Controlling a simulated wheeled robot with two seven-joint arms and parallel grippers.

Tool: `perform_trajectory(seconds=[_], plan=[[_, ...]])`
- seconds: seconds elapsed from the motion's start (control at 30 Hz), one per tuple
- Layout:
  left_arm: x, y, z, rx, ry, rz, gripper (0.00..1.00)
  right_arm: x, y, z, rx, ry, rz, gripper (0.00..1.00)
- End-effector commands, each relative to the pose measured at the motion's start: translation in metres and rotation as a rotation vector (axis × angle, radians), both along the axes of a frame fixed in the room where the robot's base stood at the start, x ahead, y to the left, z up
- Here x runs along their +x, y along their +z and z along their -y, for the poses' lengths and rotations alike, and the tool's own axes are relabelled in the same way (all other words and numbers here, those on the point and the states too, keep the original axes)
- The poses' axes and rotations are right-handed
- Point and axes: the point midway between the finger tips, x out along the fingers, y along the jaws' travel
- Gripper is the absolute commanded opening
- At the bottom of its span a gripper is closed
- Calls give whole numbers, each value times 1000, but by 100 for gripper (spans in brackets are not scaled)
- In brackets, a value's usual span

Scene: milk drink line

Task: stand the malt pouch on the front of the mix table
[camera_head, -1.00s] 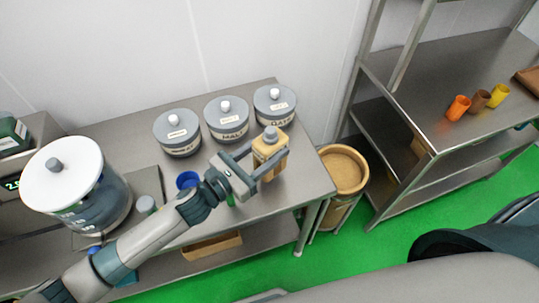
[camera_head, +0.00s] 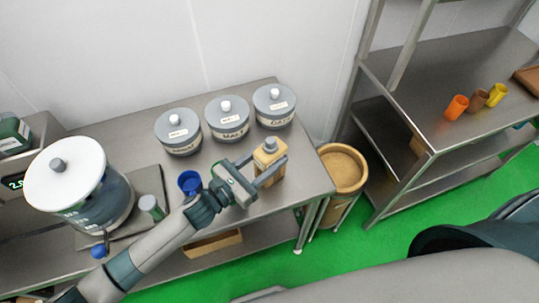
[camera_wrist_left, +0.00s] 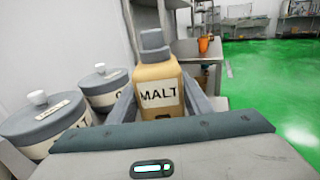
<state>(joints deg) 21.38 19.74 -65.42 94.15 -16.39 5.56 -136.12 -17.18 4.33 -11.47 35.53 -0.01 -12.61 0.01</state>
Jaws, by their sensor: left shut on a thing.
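The malt pouch (camera_head: 268,162) is a tan container with a grey cap, at the right part of the steel mix table (camera_head: 240,216). My left gripper (camera_head: 270,170) is shut on it, with one finger along each side. In the left wrist view the pouch (camera_wrist_left: 158,92) stands upright between the fingers (camera_wrist_left: 158,108), its MALT label facing the camera. I cannot tell whether its base touches the table top. My right gripper is not in view.
Three grey lidded canisters, one of them the malt canister (camera_head: 227,118), stand along the back. A blue cup (camera_head: 189,183) and a large white-lidded vessel (camera_head: 78,185) are to the left. A tan bin (camera_head: 343,170) stands beyond the right edge. The front right corner is clear.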

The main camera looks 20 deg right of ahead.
Motion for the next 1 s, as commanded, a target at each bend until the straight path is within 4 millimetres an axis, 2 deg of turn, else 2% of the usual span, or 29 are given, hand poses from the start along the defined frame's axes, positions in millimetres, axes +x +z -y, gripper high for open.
perform_trajectory(seconds=[0.03, 0.07, 0.1, 0.13, 0.57, 0.77, 1.0], plan=[[0, -1, 0, -4, -1, 2, 4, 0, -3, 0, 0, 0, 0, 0], [0, -2, 0, 0, 0, 0, 50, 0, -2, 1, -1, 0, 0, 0], [0, -1, 0, 0, 0, 0, 60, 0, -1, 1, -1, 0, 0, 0], [0, -1, 0, 0, 0, 0, 64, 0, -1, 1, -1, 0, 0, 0], [0, 2, 0, 0, 0, 0, 64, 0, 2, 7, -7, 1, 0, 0], [-7, -2, -17, 1, 1, 0, 64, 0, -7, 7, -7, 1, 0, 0], [-24, -3, -52, 2, 0, 1, 64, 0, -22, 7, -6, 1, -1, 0]])
